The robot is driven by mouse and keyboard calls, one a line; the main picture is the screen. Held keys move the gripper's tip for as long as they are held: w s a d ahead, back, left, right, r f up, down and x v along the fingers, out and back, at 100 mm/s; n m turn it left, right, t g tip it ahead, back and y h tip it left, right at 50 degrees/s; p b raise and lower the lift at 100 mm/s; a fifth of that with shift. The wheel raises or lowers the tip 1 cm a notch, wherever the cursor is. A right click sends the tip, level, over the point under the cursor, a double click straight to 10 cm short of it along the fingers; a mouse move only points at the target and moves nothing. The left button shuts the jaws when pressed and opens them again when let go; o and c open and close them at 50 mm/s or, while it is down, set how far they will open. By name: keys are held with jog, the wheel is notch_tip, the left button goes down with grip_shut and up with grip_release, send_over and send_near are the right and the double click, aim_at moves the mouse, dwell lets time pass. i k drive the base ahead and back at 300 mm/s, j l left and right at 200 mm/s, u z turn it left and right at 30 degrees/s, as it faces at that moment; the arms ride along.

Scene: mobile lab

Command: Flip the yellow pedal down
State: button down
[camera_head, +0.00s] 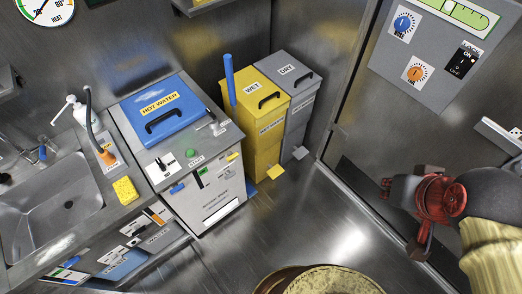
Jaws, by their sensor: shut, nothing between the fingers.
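The yellow pedal (275,172) is a small flat plate sticking out low at the front of the yellow WET bin (265,143), just above the metal floor. My gripper (388,189) is at the right of the head view, with red and dark parts. It is shut and empty. It is well to the right of the pedal and apart from it. Nothing hides the pedal.
A grey DRY bin (297,108) with a grey pedal (300,153) stands right of the yellow bin. Clear floor (300,225) lies in front. A wall panel (430,50) is at upper right.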

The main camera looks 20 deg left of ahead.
aim_at(275, 171)
jog(key=i+l+u, duration=0.2)
jog(key=i+u, duration=0.15)
jog(key=i+l+u, duration=0.3)
jog(key=i, duration=0.2)
